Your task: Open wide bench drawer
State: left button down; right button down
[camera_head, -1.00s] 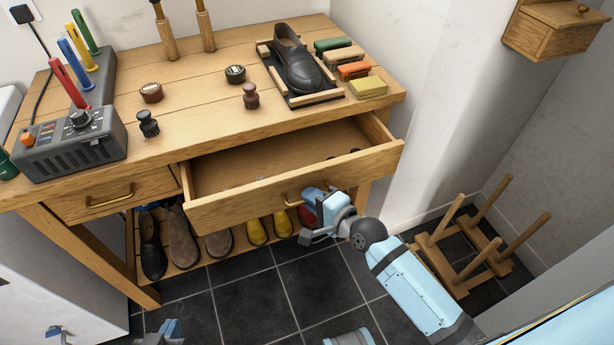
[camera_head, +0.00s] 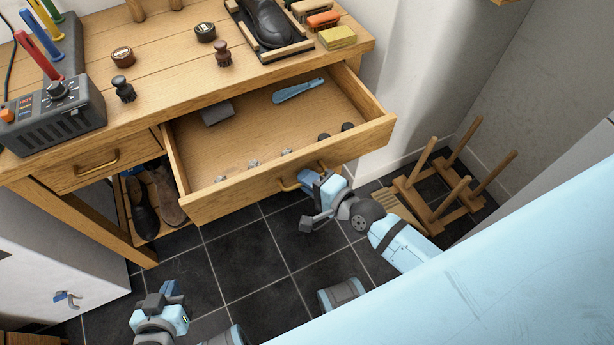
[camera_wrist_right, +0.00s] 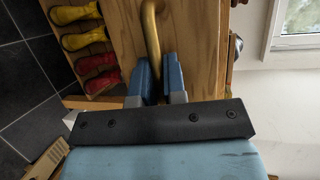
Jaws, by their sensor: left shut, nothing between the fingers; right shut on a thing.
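The wide bench drawer (camera_head: 285,184) stands pulled well out from the wooden bench (camera_head: 240,82). Its inside shows a blue shoehorn-like tool (camera_head: 298,90), a grey block (camera_head: 216,112) and several small round pieces near the front. My right gripper (camera_head: 318,180) is shut on the drawer's brass handle (camera_head: 290,184); in the right wrist view the handle (camera_wrist_right: 151,40) runs between the blue fingers (camera_wrist_right: 158,82). My left gripper (camera_head: 163,296) is shut and empty, low over the floor at the lower left, apart from the bench.
A narrower drawer (camera_head: 90,172) to the left is shut. Shoes (camera_head: 143,208) stand on the rack below. An upturned wooden stool-like frame (camera_head: 440,190) lies on the floor at right. A white cabinet (camera_head: 60,250) stands at left. Dark floor tiles (camera_head: 240,255) are clear in front.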

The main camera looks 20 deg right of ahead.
jog(key=c, duration=1.2)
grip_release()
jog(key=shift+s, duration=0.1)
jog(key=v, duration=1.3)
jog(key=shift+s+d+p, duration=0.25)
jog(key=shift+p, duration=0.1)
jog(key=shift+r, duration=0.1)
